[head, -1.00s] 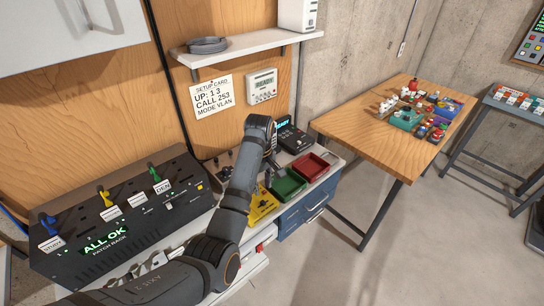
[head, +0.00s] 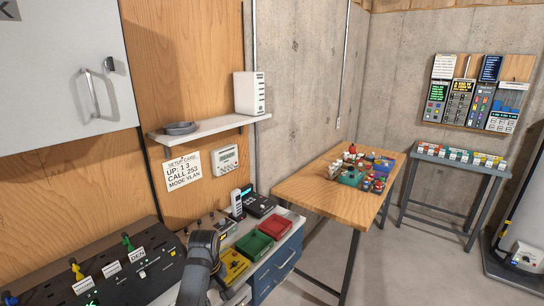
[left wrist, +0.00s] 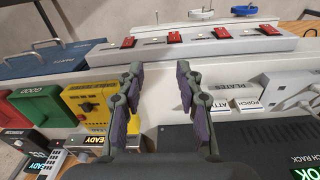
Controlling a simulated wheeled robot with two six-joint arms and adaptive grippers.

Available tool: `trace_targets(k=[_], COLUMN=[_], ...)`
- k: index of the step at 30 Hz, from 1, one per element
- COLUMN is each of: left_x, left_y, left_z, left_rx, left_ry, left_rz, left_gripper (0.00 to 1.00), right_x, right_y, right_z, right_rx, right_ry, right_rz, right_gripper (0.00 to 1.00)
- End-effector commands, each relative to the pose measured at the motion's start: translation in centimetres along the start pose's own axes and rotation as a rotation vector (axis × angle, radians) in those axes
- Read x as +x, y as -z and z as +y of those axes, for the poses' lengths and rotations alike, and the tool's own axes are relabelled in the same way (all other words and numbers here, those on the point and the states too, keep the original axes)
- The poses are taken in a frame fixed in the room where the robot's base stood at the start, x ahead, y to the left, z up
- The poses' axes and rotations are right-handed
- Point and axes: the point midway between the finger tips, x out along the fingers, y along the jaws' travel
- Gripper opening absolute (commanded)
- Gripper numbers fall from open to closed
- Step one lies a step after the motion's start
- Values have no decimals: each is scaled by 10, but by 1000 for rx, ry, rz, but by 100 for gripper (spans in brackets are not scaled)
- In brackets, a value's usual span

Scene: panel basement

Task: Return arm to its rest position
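My arm (head: 204,262) rises from the bottom edge of the head view, in front of the bench, left of the yellow box (head: 233,263). Its gripper is not visible there. In the left wrist view, my left gripper (left wrist: 158,105) has its two fingers apart with nothing between them, so it is open and empty. Pale bench surface shows between the fingers. I cannot tell its exact height above the bench. My right gripper is in neither view.
The black patch rack (head: 140,285) with upright coloured plugs is at lower left. Green (head: 254,244) and red (head: 275,229) trays, a phone (head: 237,203) and a shelf (head: 208,127) are near the arm. A wooden table (head: 313,190) with small items stands right.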

Motion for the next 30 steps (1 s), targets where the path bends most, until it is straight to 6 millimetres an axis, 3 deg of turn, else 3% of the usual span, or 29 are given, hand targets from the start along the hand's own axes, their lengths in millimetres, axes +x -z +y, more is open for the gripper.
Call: trace_targets(k=[3,6,8,13,18,24,30], left_x=[20,35,43,58,55,42,23], left_y=[-4,-10,-15,-35,-59,-85,-109], left_z=[-27,-53,-70,-125,-170,-205,-228], left_rx=[57,125,172,343,521,701,855], left_ry=[-9,-20,-25,-29,-28,-24,-25], left_rz=[21,46,66,132,195,250,290], left_gripper=[36,36,36,36,36,36,36], right_x=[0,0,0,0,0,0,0], right_y=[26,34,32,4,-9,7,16], right_z=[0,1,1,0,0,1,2], right_rx=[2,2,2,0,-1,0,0], right_ry=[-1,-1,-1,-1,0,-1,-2], right_rz=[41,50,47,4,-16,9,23], right_gripper=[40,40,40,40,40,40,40])
